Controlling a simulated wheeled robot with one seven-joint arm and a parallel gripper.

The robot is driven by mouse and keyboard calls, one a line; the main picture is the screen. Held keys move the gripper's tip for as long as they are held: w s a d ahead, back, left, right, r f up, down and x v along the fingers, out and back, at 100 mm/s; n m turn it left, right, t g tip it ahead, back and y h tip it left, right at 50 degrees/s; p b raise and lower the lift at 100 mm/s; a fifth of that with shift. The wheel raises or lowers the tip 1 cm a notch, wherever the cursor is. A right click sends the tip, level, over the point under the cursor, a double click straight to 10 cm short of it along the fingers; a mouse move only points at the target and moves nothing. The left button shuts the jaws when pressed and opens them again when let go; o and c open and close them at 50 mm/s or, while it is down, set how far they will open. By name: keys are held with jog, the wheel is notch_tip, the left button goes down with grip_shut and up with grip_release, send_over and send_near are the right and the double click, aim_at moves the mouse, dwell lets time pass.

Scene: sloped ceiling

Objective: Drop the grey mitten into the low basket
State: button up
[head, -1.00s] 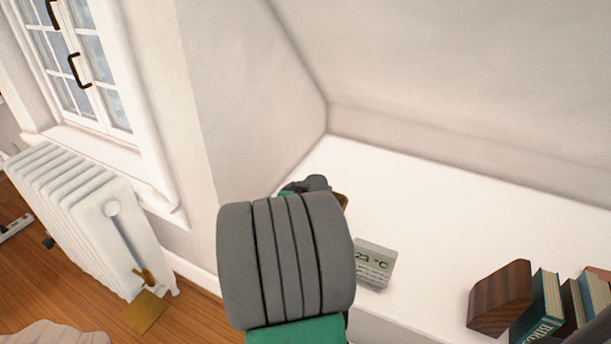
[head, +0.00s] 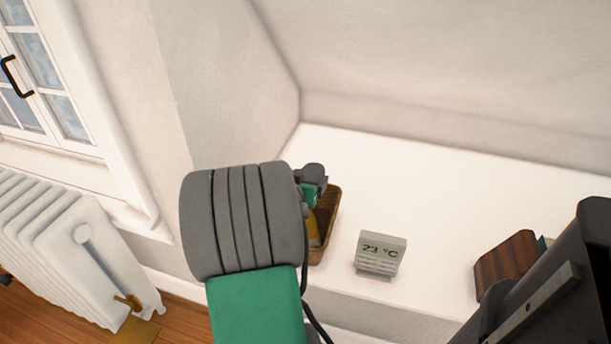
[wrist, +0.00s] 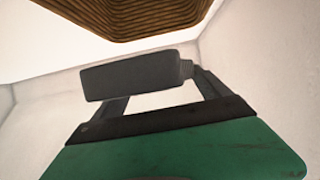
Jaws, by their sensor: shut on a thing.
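My gripper (wrist: 158,88) is shut on a dark grey piece, the grey mitten (wrist: 130,78), seen nearly edge-on across the fingertips in the wrist view. The low basket (head: 331,206) is brown and stands on the white ledge. My forearm hides its left part in the head view. Its ribbed brown side (wrist: 150,15) fills the top of the wrist view, apart from the mitten. Something ochre (head: 313,232) shows at the basket's left side.
A dark wooden block (head: 506,262) stands farther right. The ledge (head: 430,190) is clear behind these. A sloped wall rises behind it. A white radiator (head: 60,235) and a window (head: 35,85) are at the left.

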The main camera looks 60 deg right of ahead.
notch_tip(320, 180, down, 4)
jog(key=shift+w+r+b, duration=0.1)
jog(key=shift+r+b, duration=0.15)
jog(key=shift+b, duration=0.55)
jog(key=o, duration=1.2)
jog(key=shift+c, duration=0.2)
jog(key=shift+r, duration=0.1)
jog(key=p+v, duration=0.2)
jog(key=v, duration=0.5)
jog(key=shift+a, duration=0.4)
